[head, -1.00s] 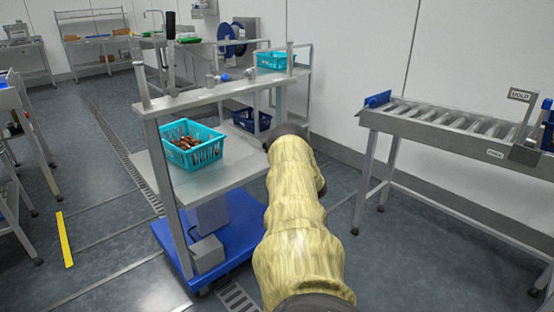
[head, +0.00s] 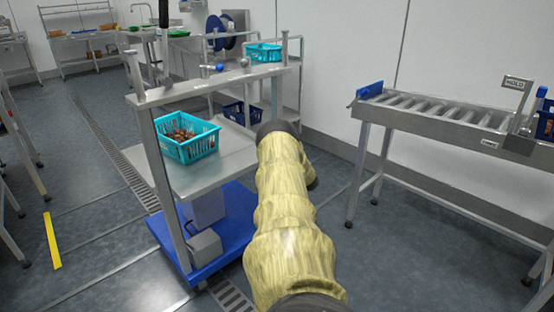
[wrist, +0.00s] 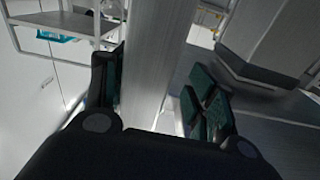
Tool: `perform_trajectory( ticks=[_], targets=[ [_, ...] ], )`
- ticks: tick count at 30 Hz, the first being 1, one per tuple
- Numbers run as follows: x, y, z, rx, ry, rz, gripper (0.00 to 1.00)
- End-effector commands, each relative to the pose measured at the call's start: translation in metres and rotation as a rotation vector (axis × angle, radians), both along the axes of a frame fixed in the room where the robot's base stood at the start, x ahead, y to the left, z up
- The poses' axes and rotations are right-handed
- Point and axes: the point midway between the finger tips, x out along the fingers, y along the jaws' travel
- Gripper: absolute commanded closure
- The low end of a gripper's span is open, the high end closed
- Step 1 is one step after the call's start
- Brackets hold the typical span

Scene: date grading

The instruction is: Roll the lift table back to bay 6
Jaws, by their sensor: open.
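The lift table (head: 215,245) has a blue base, a grey platform (head: 222,172) and a grey upright frame with a top bar (head: 215,88). It stands on the floor left of centre. A teal crate (head: 188,153) of brown dates sits on its platform. My arm, in a yellowish sleeve, reaches toward its right side. My gripper is hidden behind the arm in the head view. In the wrist view my gripper (wrist: 158,88) is open, with dark green-padded fingers either side of a grey bar (wrist: 155,50), probably of the table's frame. I cannot tell whether they touch it.
A roller conveyor (head: 440,110) with a HOLD sign (head: 514,82) stands at the right. A rack behind the table holds another teal crate (head: 263,53) and a blue crate (head: 240,113). A yellow floor strip (head: 52,241) lies at the left. Open floor shows between table and conveyor.

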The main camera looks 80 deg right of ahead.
Motion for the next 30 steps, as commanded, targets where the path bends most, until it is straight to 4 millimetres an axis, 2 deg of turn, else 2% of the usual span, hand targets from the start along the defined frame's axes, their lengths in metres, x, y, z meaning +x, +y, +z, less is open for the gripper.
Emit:
perform_trajectory(
  ticks=[6, 14, 25, 30],
  targets=[
    [0.024, 0.009, 0.012, 0.002, -0.054, 0.007, 0.44],
    [0.036, 0.017, 0.015, 0.002, -0.072, 0.011, 0.44],
    [0.023, 0.012, 0.014, 0.002, -0.073, -0.001, 0.44],
    [0.011, 0.017, 0.011, 0.003, -0.071, -0.001, 0.44]
  ],
)
